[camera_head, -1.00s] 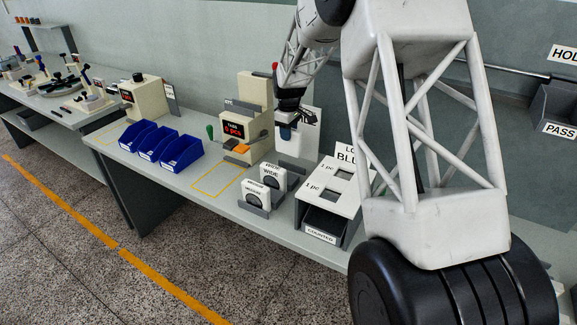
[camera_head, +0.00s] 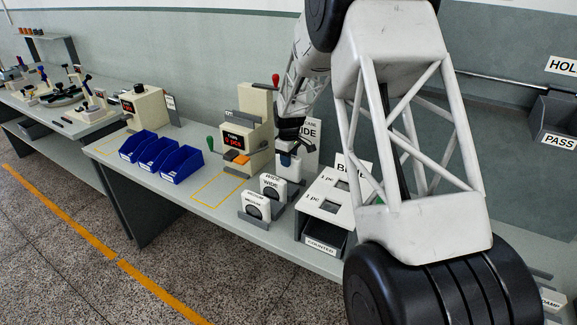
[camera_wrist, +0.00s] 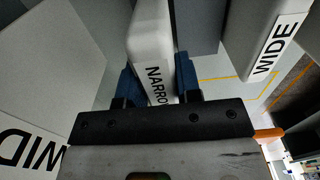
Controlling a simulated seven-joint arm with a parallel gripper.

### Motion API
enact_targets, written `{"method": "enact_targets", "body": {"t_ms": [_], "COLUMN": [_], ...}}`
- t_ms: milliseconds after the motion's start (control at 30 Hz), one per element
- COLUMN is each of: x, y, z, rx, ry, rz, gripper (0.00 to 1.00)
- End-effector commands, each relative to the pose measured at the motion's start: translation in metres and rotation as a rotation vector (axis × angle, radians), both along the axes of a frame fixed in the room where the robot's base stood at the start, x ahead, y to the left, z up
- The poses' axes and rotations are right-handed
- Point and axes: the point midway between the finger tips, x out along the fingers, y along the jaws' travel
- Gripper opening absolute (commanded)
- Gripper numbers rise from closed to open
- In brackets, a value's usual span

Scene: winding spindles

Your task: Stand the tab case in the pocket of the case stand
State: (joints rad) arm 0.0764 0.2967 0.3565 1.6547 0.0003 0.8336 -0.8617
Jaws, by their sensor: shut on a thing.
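My gripper (camera_wrist: 158,85) is shut on a white tab case (camera_wrist: 150,35) lettered "NARRO…", with a blue finger on either side of it. In the head view my gripper (camera_head: 287,152) is low over the bench, behind the cases lettered WIDE (camera_head: 270,183) and MEDIUM (camera_head: 253,203), which stand upright in grey holders. The WIDE case's label also shows at the right of the wrist view (camera_wrist: 272,50). A grey surface (camera_wrist: 198,25) lies close beside the held case. The case's far end is out of view, and I cannot tell whether it is in a pocket.
A beige machine (camera_head: 250,125) with a red display stands left of my gripper, with an orange part (camera_head: 238,158) on it. The counter box (camera_head: 325,205) is to the right, and blue bins (camera_head: 160,153) are further left.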

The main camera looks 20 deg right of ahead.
Motion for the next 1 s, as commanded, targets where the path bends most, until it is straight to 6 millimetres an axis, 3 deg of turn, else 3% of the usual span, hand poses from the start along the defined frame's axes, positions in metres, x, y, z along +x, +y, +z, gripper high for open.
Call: {"method": "enact_targets", "body": {"t_ms": [233,733,767,900,1000], "x": [0.000,0.000,0.000,0.000,0.000], "y": [0.000,0.000,0.000,0.000,0.000], "z": [-0.026,-0.032,-0.032,-0.032,-0.032], "rx": [0.000,0.000,0.000,0.000,0.000], "ry": [0.001,0.000,0.000,0.000,0.000], "rz": [0.000,0.000,0.000,0.000,0.000], "gripper": [0.00,0.00,0.33,0.55,0.57]}}
